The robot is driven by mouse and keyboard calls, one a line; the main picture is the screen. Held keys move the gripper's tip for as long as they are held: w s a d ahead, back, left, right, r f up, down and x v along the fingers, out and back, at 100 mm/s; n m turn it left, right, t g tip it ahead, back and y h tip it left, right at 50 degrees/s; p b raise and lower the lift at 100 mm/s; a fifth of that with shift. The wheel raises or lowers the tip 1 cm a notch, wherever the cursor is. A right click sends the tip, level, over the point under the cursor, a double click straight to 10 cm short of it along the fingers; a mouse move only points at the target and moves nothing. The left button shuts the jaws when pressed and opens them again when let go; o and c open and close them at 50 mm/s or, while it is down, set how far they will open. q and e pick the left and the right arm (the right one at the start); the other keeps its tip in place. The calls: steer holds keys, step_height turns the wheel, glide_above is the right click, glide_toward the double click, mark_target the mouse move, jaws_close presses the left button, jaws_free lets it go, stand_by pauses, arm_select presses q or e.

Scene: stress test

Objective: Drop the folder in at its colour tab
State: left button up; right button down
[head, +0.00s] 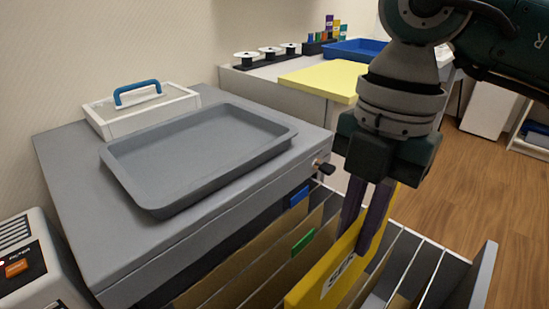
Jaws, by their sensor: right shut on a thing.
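My right gripper (368,215) points down in the head view and is shut on a yellow folder (337,274) with a white label. The folder stands on edge, tilted in the picture, over or partly in the open drawer (483,277); its lower part is out of frame, so I cannot tell how deep it sits. In the drawer, tan folders hang in a row. A blue tab (299,196) and a green tab (303,242) show to the left of the yellow folder. No yellow tab is visible. My left gripper is not in view.
A grey tray (200,155) and a clear box with a blue handle (138,103) are on the cabinet top. A black knob (326,168) sticks out at the cabinet edge. Behind are a yellow board (322,79) and a blue tray (358,50). Wooden floor is open at right.

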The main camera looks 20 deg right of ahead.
mark_target(340, 289)
steer(key=shift+f+b, duration=1.05)
steer(key=shift+f, duration=0.5)
steer(key=shift+f+b, duration=1)
steer(key=shift+f, duration=0.45)
steer(key=shift+f+b, duration=1.15)
steer(key=shift+f, duration=0.45)
steer(key=shift+f+b, duration=1.3)
steer(key=shift+f, duration=0.55)
steer(key=c, duration=0.8)
jaws_free()
steer(key=shift+c, duration=0.2)
steer(key=shift+r, duration=0.1)
